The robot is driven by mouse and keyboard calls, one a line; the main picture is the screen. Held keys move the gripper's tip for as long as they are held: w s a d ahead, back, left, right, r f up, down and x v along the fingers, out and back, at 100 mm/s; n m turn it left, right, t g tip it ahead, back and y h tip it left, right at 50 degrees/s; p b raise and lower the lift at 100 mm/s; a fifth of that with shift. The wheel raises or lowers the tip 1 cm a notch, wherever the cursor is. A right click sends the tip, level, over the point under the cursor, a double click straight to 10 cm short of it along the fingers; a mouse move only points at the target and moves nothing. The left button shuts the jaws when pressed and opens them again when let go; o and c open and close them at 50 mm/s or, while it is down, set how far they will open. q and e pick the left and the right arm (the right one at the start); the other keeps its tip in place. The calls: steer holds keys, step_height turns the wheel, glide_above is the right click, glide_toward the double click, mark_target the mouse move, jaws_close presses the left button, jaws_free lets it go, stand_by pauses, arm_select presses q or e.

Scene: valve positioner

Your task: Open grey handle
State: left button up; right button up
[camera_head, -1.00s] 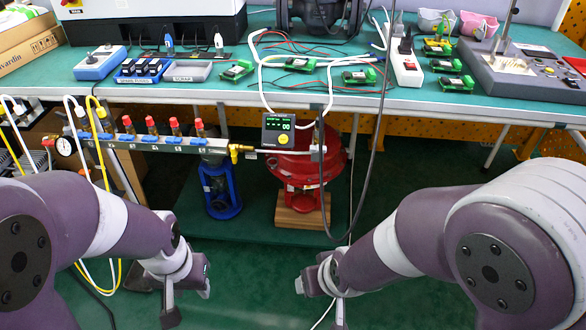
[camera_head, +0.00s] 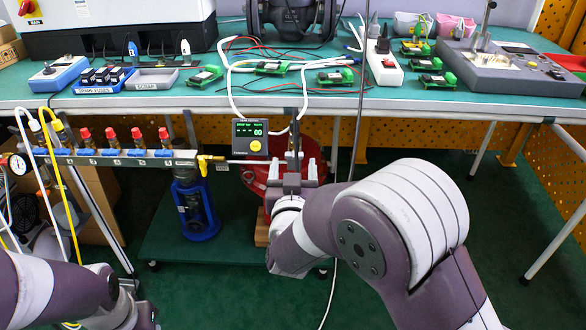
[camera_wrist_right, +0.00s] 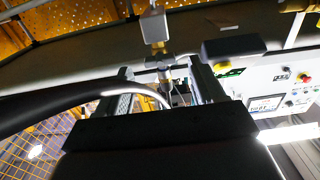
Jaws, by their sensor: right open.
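My right gripper (camera_head: 295,176) is open, raised in front of the red valve actuator (camera_head: 258,178), at the right end of the thin air pipe (camera_head: 232,161). In the right wrist view, its two fingers (camera_wrist_right: 166,84) stand either side of a small brass and grey fitting. A light grey block (camera_wrist_right: 153,26), perhaps the grey handle, sits on that fitting just beyond the fingertips. Contact cannot be told. In the head view the gripper mostly hides the fitting. My left gripper (camera_head: 136,312) is low at the left, small and partly cut off; its jaws are unclear.
A positioner display (camera_head: 250,138) stands just left of my right gripper. A manifold with red-capped valves (camera_head: 110,155) runs further left. The green bench (camera_head: 200,100) with circuit boards is above and behind. A blue cylinder device (camera_head: 194,205) stands below the manifold. Hoses and cables hang nearby.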

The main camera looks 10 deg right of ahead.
mark_target(294, 155)
steer(key=shift+x, duration=1.3)
steer(key=shift+c, duration=0.3)
steer(key=c, duration=1)
